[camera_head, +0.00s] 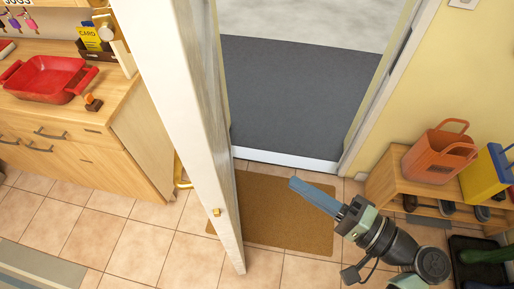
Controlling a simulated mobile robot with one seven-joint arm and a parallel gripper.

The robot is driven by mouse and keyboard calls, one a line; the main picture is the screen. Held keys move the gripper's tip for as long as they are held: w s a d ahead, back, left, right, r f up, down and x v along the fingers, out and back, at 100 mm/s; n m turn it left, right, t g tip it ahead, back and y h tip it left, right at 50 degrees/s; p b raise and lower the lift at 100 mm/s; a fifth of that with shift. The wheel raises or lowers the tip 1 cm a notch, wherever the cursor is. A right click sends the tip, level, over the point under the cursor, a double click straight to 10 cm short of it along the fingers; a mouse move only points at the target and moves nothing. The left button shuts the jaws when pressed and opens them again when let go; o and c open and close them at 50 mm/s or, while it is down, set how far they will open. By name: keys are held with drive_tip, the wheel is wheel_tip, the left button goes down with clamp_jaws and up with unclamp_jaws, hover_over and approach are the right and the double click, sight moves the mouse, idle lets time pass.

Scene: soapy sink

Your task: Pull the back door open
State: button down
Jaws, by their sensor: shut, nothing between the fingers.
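The back door (190,110) is white and stands open, swung into the room. I see it nearly edge-on, with a small brass latch (216,212) on its edge. A brass handle (181,174) shows on its left side, partly hidden by the door. The doorway to its right is open. My gripper (293,184) has its long blue fingers shut and empty. It is to the right of the door, apart from it, over the brown doormat (300,228) in the picture.
A wooden cabinet (125,135) with a red tray (48,78) stands left of the door. A low wooden shelf (385,185) with an orange basket (437,155) stands at the right. A dark grey mat (295,95) lies beyond the white threshold (285,160).

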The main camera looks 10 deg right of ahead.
drive_tip(key=p, duration=0.5)
approach(219, 147)
drive_tip(key=x, duration=0.2)
drive_tip(key=f+x, duration=0.1)
drive_tip(key=x, duration=0.1)
drive_tip(key=shift+w+a, duration=0.1)
drive_tip(key=shift+w, duration=0.35)
drive_tip(key=shift+a+f, duration=0.1)
drive_tip(key=shift+a, duration=0.45)
